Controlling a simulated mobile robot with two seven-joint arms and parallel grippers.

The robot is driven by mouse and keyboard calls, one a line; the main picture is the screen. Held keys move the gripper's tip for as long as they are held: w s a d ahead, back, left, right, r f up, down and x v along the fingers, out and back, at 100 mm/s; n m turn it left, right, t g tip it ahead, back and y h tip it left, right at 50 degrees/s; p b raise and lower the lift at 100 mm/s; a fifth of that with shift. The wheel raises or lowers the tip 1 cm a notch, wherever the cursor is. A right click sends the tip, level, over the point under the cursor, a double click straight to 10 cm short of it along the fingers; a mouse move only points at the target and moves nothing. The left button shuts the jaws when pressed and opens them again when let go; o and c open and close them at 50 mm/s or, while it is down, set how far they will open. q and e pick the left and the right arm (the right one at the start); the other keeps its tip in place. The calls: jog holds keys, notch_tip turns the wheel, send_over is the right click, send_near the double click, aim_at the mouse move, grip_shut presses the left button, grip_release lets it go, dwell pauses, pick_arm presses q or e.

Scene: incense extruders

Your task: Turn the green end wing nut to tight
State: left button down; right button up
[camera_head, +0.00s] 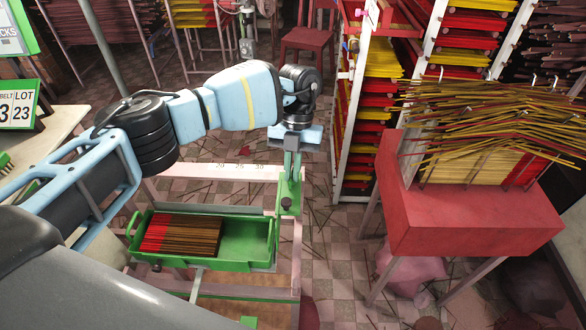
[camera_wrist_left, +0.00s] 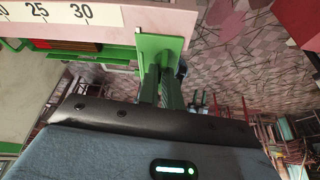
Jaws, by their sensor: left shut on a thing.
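My left gripper (camera_head: 291,178) points down at the green end plate (camera_head: 289,196) at the right end of the pale ruled bar. Its narrow fingers are close together on a small part at the plate. That part, which I take to be the green end wing nut, is hidden by the fingers, so its angle cannot be told. A dark knob (camera_head: 287,204) shows on the lower part of the plate. In the left wrist view the left gripper's fingers (camera_wrist_left: 161,72) reach to the green end plate (camera_wrist_left: 159,44). My right gripper is in neither view.
The ruled bar (camera_head: 200,172) bears the marks 20, 25 and 30. Below it a green tray (camera_head: 246,240) holds red and brown sticks. A red table (camera_head: 470,220) with heaped incense and a white rack (camera_head: 345,140) stand to the right. Tiled floor (camera_head: 325,245) lies between.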

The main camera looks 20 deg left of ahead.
pick_arm(q)
jog(key=m+y+b, duration=0.1)
jog(key=m, duration=0.2)
jog(key=shift+d+f+m+y, duration=0.1)
jog(key=shift+m+y, duration=0.2)
jog(key=shift+m, duration=0.1)
jog(key=m+y, duration=0.1)
jog(key=m, duration=0.2)
jog(key=shift+d+m+t, duration=0.1)
jog(key=shift+m+t, duration=0.2)
jog(key=shift+t, duration=0.1)
jog(key=m+t+y, duration=0.1)
jog(key=m, duration=0.3)
jog(key=shift+s+d, duration=0.1)
jog(key=shift+s+m+t+y, duration=0.1)
jog(key=shift+m+t+y, duration=0.5)
jog(key=shift+m, duration=1.3)
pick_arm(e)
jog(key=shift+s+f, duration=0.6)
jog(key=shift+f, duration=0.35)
pick_arm(q)
jog(key=c, duration=1.6)
grip_release()
